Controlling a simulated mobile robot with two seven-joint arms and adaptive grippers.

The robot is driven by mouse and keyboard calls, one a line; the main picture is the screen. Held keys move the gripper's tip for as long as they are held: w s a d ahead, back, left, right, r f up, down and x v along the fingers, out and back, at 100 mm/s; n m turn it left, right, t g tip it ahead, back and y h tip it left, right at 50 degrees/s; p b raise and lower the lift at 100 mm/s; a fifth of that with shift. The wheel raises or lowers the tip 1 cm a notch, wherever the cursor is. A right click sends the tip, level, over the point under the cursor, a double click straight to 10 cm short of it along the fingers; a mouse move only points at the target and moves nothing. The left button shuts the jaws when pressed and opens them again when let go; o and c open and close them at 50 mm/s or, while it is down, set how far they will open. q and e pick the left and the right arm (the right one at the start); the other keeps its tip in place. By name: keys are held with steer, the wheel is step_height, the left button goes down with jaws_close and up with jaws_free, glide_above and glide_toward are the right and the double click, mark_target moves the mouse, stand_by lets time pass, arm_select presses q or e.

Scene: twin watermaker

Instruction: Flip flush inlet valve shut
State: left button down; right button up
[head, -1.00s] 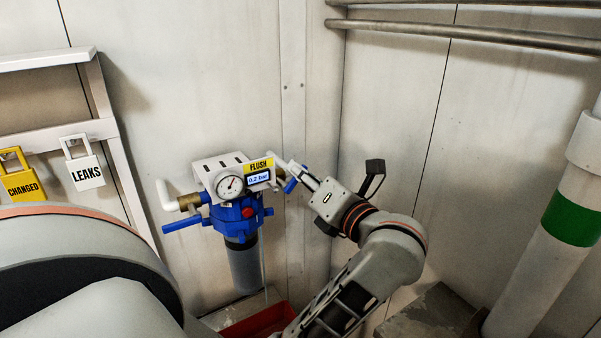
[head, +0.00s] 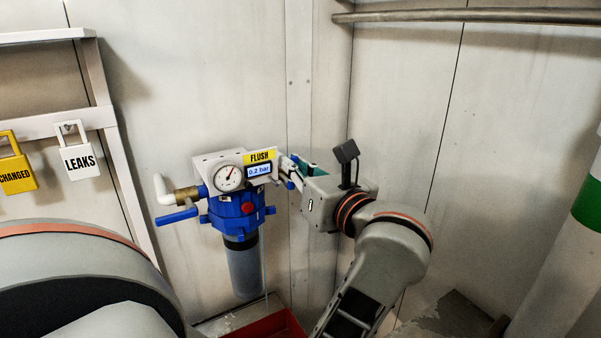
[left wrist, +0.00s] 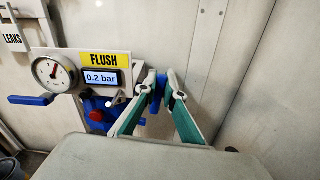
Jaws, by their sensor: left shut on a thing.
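The blue flush filter unit (head: 238,210) is on the wall in the head view, with a round gauge (head: 229,178), a yellow FLUSH label (head: 260,156) and a display reading 0.2 bar (head: 260,171). A blue lever (head: 177,216) sticks out left, below a brass fitting (head: 187,194). My left gripper (head: 287,168) is at the unit's right side. In the left wrist view its teal-padded fingers (left wrist: 161,82) are shut on a blue valve handle (left wrist: 158,97). The fingers partly hide this handle. My right gripper is not in view.
White LEAKS (head: 79,160) and yellow CHANGED (head: 17,171) padlock-shaped tags hang from a white rack at left. A red tray (head: 262,327) lies below the unit. A metal rail (head: 460,16) runs along the upper right wall, and a green-banded pipe (head: 588,205) stands at right.

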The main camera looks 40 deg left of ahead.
arm_select(q)
steer(key=shift+s+a+n+b, duration=0.1)
steer(key=shift+s+n+b, duration=0.25)
steer(key=shift+n, duration=0.35)
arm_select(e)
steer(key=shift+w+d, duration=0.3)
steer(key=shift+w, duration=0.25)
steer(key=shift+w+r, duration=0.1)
arm_select(q)
steer(key=c, duration=2.2)
jaws_free()
steer(key=shift+o, duration=0.3)
steer(key=shift+w, duration=0.1)
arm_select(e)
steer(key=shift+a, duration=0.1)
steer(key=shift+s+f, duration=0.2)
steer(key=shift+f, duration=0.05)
